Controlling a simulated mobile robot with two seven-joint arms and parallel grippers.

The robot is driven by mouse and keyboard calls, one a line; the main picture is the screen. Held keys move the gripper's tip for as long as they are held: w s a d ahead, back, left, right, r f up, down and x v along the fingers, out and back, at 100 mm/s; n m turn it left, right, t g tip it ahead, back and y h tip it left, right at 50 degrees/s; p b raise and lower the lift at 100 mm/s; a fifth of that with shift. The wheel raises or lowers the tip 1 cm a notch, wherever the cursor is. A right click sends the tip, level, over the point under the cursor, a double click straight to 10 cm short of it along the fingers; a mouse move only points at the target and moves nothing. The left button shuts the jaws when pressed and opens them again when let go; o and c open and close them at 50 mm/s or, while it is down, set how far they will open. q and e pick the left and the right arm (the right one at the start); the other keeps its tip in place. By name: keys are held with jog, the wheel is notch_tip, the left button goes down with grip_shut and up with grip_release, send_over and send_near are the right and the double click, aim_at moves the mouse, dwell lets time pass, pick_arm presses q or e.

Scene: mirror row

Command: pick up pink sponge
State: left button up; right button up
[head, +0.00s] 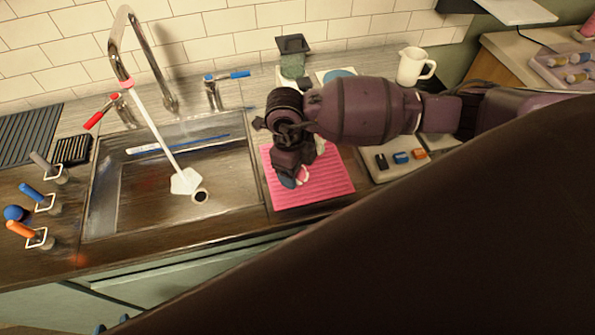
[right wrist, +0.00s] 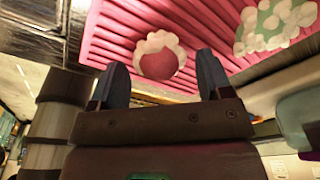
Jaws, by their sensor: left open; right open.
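The pink sponge (right wrist: 160,62) is a round pink pad with white suds along its upper edge. It lies on the ribbed pink mat (head: 325,185), right of the sink, and is mostly hidden by my right gripper in the head view. My right gripper (right wrist: 163,72) is open, its two blue-grey fingertips on either side of the sponge's near part in the right wrist view; whether they touch it I cannot tell. In the head view, my right gripper (head: 294,178) is low over the mat. My left gripper (head: 111,325) shows only blue fingertips at the bottom edge.
A green sudsy piece (right wrist: 272,24) lies on the mat beside the pink sponge. The sink (head: 135,200) with a tall tap (head: 130,60) is left of the mat. A tray with small blocks (head: 400,160) is to the right. A white jug (head: 413,66) stands behind.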

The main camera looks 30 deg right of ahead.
jog(key=shift+f, duration=0.5)
jog(key=c, duration=1.1)
jog(key=shift+r, duration=0.1)
jog(key=shift+r, duration=0.55)
notch_tip(320, 180, up, 19)
jog(key=shift+f, duration=0.1)
